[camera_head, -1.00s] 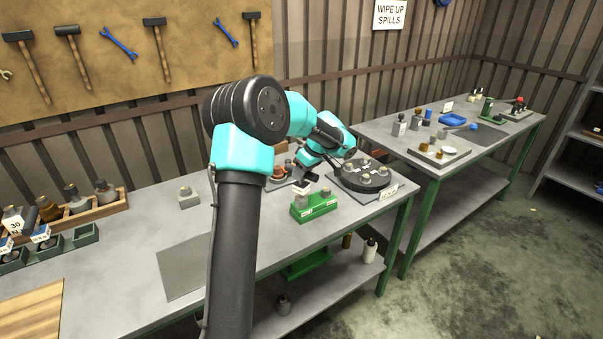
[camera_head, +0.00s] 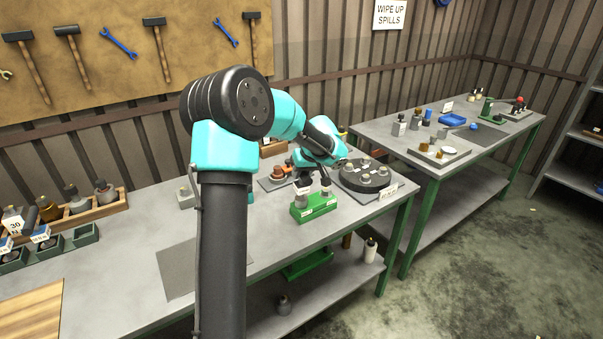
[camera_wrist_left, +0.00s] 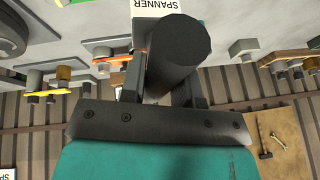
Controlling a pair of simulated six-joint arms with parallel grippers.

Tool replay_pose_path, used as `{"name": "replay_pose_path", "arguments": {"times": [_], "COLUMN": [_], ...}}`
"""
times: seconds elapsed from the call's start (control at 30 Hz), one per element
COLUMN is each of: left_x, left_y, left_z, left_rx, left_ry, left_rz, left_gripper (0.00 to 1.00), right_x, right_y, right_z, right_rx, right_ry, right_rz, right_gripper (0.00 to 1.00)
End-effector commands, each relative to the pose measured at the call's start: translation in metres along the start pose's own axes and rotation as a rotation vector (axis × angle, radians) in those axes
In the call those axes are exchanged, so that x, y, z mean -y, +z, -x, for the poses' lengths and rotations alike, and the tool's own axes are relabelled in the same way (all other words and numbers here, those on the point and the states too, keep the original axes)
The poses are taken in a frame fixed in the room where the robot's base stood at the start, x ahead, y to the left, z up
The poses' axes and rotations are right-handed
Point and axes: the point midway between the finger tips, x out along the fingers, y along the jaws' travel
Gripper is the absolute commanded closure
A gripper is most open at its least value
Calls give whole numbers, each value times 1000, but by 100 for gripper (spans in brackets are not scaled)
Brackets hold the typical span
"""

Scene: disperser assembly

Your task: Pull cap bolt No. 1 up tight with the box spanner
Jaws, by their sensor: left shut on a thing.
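My left gripper (camera_wrist_left: 158,82) is shut on a dark cylindrical handle (camera_wrist_left: 178,50) with a white SPANNER label beside its far end in the left wrist view. In the head view this gripper (camera_head: 306,178) is just above the green block (camera_head: 315,208), left of the black round cap (camera_head: 352,181). I cannot tell whether the spanner touches the block. The cap lies on a plate with a label and carries several bolts with grey heads (camera_head: 365,177). Which bolt is No. 1 is not readable. My right gripper is not in view.
An orange-red part (camera_head: 279,172) on a plate stands behind the gripper. A grey block (camera_head: 186,198) stands left of my arm. A wooden rack (camera_head: 122,197) of bottles is far left. A second bench (camera_head: 385,128) stands right. The front of the near bench is mostly clear.

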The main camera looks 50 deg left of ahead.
Motion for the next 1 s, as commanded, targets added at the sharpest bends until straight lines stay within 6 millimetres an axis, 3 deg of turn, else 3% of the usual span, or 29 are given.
{"name": "replay_pose_path", "arguments": {"times": [0.4, 1.0], "left_x": [0, 1], "left_y": [-2, -3], "left_z": [1, 5], "left_rx": [-44, -33], "left_ry": [78, 59], "left_rz": [-186, -137], "left_gripper": [100, 100], "right_x": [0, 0], "right_y": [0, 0], "right_z": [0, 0], "right_rx": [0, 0], "right_ry": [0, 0], "right_rz": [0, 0], "right_gripper": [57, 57]}}
